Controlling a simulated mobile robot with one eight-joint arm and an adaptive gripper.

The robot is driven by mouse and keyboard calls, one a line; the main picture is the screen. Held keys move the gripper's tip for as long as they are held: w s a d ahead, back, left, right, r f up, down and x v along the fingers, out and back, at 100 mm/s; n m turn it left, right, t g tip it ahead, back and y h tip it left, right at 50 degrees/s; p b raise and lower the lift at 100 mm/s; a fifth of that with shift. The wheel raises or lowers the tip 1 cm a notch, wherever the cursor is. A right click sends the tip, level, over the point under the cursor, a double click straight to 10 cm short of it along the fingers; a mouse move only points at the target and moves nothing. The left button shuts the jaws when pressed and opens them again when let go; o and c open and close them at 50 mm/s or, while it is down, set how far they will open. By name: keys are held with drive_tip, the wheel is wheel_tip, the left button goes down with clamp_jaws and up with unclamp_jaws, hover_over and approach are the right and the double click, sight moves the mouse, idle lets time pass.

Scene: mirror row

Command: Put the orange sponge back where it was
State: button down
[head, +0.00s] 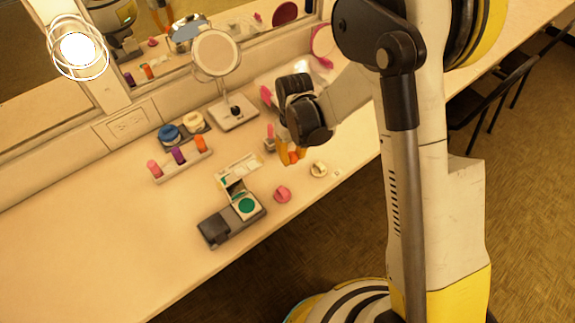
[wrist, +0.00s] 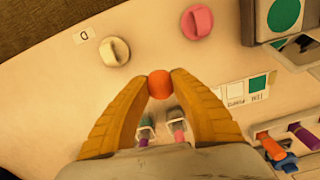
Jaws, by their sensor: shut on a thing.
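The orange sponge (wrist: 159,84) is a small round piece held between the tips of my gripper's yellow fingers (wrist: 160,82). In the head view my gripper (head: 290,154) points down over the counter, and the sponge (head: 293,157) shows at its fingertips. I cannot tell whether the sponge touches the counter. A cream round piece (wrist: 114,51) and a pink round piece (wrist: 197,21) lie apart from it on the counter. They also show in the head view as the cream piece (head: 318,169) and pink piece (head: 282,194). A small card marked D (wrist: 83,35) lies beside the cream piece.
Small bottles (wrist: 178,131) stand between my fingers in the wrist view. The counter's left front is clear.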

sight(287, 168)
drive_tip(key=shift+w+a+f, duration=0.55)
drive_tip(key=shift+a+f, duration=0.05)
drive_tip(key=shift+a, duration=0.15)
drive_tip(key=shift+f+b, duration=0.95)
drive_tip(key=shift+f, duration=1)
drive_tip(key=shift+f, duration=0.15)
drive_tip(key=c, duration=1.2)
unclamp_jaws()
wheel_tip(287, 168, up, 12)
drive_tip(key=p, duration=0.4)
drive_tip(key=shift+r, duration=0.25)
